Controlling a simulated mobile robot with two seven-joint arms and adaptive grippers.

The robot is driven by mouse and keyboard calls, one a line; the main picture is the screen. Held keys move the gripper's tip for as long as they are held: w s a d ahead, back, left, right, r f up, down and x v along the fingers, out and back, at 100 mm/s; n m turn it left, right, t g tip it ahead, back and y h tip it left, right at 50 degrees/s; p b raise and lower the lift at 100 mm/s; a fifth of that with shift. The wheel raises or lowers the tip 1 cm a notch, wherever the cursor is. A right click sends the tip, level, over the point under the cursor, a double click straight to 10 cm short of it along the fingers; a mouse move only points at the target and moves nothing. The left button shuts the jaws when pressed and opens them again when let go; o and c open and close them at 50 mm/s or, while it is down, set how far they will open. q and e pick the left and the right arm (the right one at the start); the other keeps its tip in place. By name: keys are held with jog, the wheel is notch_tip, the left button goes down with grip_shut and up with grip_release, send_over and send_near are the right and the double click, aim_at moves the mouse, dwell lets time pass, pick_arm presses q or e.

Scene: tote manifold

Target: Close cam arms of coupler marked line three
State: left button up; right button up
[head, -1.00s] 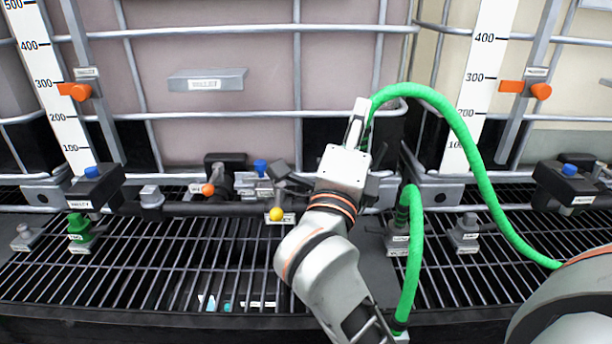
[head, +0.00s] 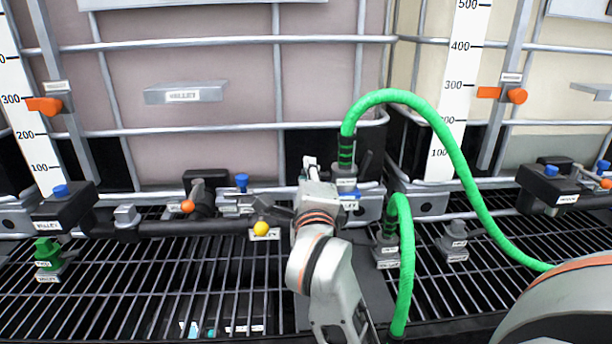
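A green hose (head: 408,98) ends in a grey coupler (head: 346,184) on the manifold near the middle of the head view. A dark arm (head: 366,161) stands tilted up on the coupler's right side; its left side is partly hidden by my gripper. My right gripper (head: 311,168) is just left of the coupler, pointing away from me. Its fingers are mostly hidden behind its body, so its opening and any contact cannot be told. My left gripper is not in view.
A second green hose end (head: 400,206) stands close on the right, above another grey fitting (head: 386,247). A yellow knob (head: 261,229) and a valve with an orange knob (head: 188,206) lie left. The dark grating (head: 150,290) in front is mostly clear.

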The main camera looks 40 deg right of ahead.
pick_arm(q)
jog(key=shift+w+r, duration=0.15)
pick_arm(e)
jog(key=shift+w+d, duration=0.15)
jog(key=shift+w, duration=0.15)
jog(key=c, duration=0.4)
grip_shut()
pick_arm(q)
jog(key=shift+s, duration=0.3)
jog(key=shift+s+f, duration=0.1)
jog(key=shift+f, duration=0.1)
